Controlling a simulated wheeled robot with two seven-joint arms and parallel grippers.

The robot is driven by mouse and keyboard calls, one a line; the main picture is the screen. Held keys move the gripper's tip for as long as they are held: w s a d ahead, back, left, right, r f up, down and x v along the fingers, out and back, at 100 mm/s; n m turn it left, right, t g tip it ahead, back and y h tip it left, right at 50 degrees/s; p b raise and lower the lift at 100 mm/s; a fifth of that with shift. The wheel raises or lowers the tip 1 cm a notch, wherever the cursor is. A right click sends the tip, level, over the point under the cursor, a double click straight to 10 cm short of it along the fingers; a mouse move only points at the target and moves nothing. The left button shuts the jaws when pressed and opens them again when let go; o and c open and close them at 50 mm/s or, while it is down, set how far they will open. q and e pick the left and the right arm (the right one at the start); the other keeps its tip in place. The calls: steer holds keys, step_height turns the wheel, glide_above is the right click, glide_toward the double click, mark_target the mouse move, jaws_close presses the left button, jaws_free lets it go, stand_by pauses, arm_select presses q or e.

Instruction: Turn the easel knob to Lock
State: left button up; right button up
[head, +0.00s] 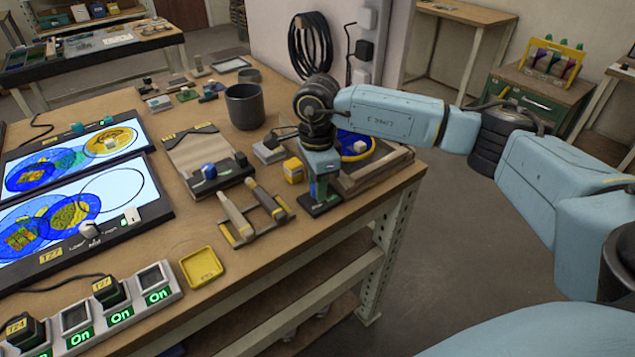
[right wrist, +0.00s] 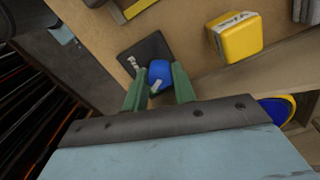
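A blue round knob (right wrist: 160,73) with a pale mark sits on a black plate (right wrist: 144,52) in the right wrist view. White lettering beside it is too small to read. In the head view the black plate (head: 326,207) lies near the table's right front edge, and my gripper hides the knob. My right gripper (head: 322,185) points down over the plate. Its green fingers (right wrist: 158,88) are apart, one on each side of the knob, with a slim gap on the left; firm contact cannot be seen. My left gripper is out of view.
A yellow block (right wrist: 237,37) stands close by. A wooden tray (head: 390,160) with a blue and yellow round piece lies behind my right gripper.

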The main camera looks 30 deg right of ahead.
steer(key=o, duration=0.4)
steer(key=shift+o, duration=0.2)
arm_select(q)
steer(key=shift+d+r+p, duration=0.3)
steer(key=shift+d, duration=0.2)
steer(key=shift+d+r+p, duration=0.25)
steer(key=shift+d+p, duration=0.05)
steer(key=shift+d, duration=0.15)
arm_select(e)
step_height(320, 180, up, 13)
steer(key=shift+r, duration=0.2)
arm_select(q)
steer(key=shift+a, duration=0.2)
